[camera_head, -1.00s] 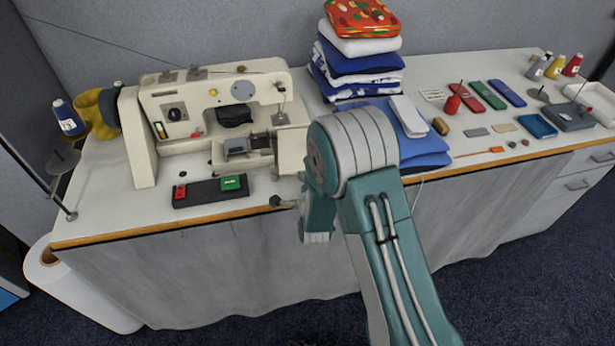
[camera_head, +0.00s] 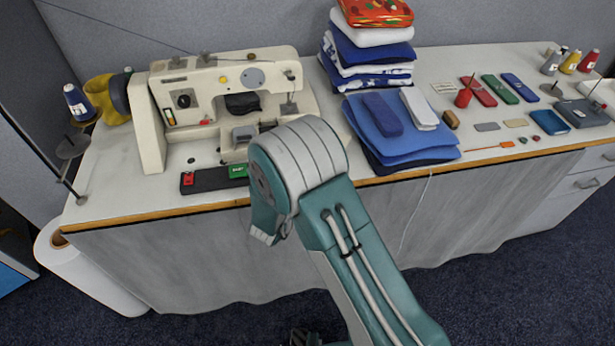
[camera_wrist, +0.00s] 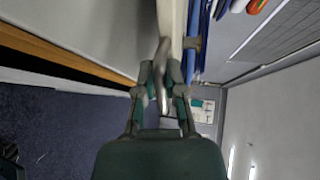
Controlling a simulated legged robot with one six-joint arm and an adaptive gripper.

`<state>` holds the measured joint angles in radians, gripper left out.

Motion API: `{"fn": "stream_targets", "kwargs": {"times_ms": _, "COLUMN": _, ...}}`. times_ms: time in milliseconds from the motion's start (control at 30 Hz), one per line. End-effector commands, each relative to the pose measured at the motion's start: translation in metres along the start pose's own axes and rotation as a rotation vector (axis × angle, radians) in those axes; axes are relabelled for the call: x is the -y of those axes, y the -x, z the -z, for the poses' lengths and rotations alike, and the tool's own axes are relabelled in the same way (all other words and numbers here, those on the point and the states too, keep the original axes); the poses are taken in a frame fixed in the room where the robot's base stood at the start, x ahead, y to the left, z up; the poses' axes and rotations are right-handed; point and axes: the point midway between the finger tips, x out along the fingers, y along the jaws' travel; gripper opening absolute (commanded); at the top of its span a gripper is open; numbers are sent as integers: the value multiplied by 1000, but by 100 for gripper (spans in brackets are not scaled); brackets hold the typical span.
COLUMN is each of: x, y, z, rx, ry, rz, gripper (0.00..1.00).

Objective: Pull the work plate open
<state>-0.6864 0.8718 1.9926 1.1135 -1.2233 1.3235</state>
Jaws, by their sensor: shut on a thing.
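The cream sewing machine (camera_head: 153,118) stands on the table at the left. My arm covers the right end of its bed in the head view, so the work plate cannot be made out there. In the wrist view my gripper (camera_wrist: 160,80) is shut on a slim, curved grey piece (camera_wrist: 162,62). This piece lies against a cream-white edge (camera_wrist: 172,18), which looks like the machine's bed or plate. How far the plate stands open cannot be told. My gripper's fingers are hidden behind my arm in the head view.
A stack of folded cloths (camera_head: 368,55) stands behind. A black tray (camera_head: 208,180) lies in front of the machine. The table's wooden front edge (camera_head: 150,214) runs below.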

Motion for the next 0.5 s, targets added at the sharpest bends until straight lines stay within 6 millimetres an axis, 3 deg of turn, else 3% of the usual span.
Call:
{"fn": "stream_targets", "kwargs": {"times_ms": 33, "x": -7, "y": 4, "z": 0, "rx": -22, "ry": 4, "rz": -13, "gripper": 0}}
{"fn": "stream_targets", "kwargs": {"times_ms": 500, "x": -11, "y": 22, "z": -13, "rx": -245, "ry": -45, "rz": -11, "gripper": 0}}
